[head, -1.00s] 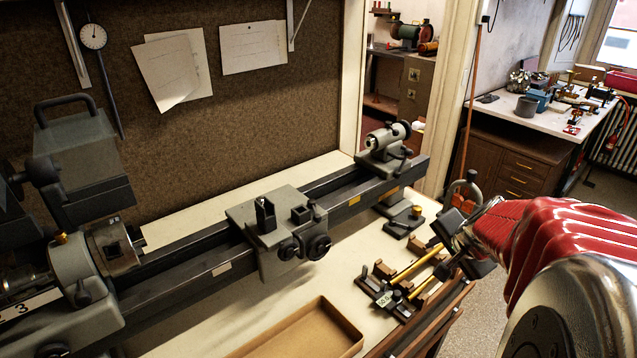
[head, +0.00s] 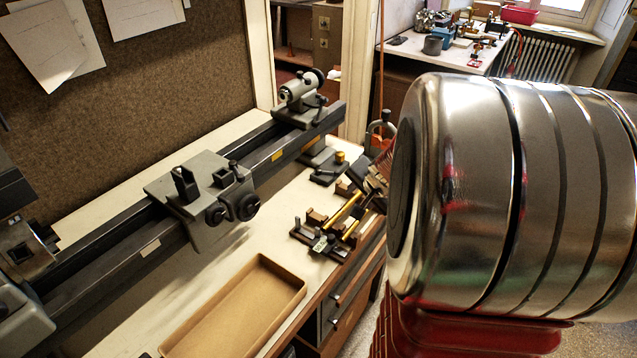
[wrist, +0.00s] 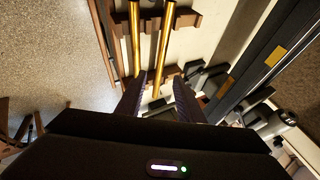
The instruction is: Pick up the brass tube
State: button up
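Two thin brass tubes lie side by side across wooden rests on the bench. In the wrist view there is a left brass tube (wrist: 134,38) and a right brass tube (wrist: 163,42). In the head view a brass tube (head: 343,211) shows, with part of the pair behind my gripper (head: 374,188). My gripper (wrist: 158,86) is open in the wrist view, its dark fingers reaching toward the tubes. The right tube's near end appears between the fingertips; the left tube's near end is by the left fingertip. I cannot tell whether anything touches.
The wooden rests (wrist: 183,19) hold the tubes. A lathe with a carriage (head: 205,190) and tailstock (head: 300,95) stands left of them. An empty cardboard tray (head: 232,312) lies in front. My arm covers much of the right of the head view.

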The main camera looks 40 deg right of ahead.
aim_at(350, 203)
jog(key=shift+x, duration=1.5)
jog(key=shift+f, duration=0.1)
jog(key=shift+x, duration=2.55)
jog(key=shift+c, duration=0.4)
grip_shut()
